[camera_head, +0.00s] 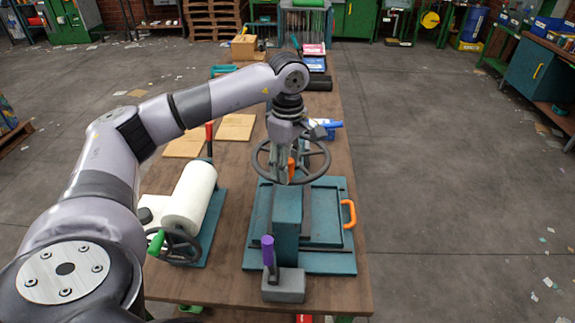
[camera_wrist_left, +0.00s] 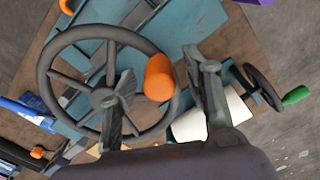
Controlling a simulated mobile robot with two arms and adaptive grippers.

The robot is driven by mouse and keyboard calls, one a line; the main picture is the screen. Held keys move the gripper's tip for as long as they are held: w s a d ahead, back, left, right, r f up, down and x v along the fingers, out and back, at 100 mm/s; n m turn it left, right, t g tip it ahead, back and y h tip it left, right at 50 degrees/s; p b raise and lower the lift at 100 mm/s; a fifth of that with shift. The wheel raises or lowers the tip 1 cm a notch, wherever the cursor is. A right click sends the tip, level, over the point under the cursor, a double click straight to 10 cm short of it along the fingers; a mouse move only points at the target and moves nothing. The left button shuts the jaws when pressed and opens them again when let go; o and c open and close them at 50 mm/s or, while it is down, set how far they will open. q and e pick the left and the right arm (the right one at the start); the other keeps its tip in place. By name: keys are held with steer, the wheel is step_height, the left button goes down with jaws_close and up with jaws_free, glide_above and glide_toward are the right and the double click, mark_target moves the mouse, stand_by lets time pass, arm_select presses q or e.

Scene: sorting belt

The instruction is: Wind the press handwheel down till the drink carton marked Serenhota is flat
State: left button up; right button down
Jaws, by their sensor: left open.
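The press (camera_head: 287,222) is teal, with a dark spoked handwheel (camera_head: 318,171) on top, and stands on the wooden table. The handwheel fills much of the left wrist view (camera_wrist_left: 57,42). Its orange knob (camera_wrist_left: 159,77) stands up from the rim. My left gripper (camera_head: 282,170) points down over the wheel. It is open, with one finger on each side of the knob in the wrist view (camera_wrist_left: 165,72); I cannot tell whether either finger touches it. No drink carton can be made out; the column, wheel and gripper hide part of the press. My right gripper is out of view.
Left of the press is a white roll (camera_head: 190,197) on a stand with a green-handled crank wheel (camera_head: 174,246). A purple-handled grey block (camera_head: 284,286) is at the front. An orange handle (camera_head: 349,214) sticks out at the press's right.

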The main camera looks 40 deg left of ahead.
arm_select(q)
step_height(320, 180, up, 11)
steer(key=shift+r, duration=0.2)
steer(key=shift+w+d, duration=0.1)
stand_by(0.5)
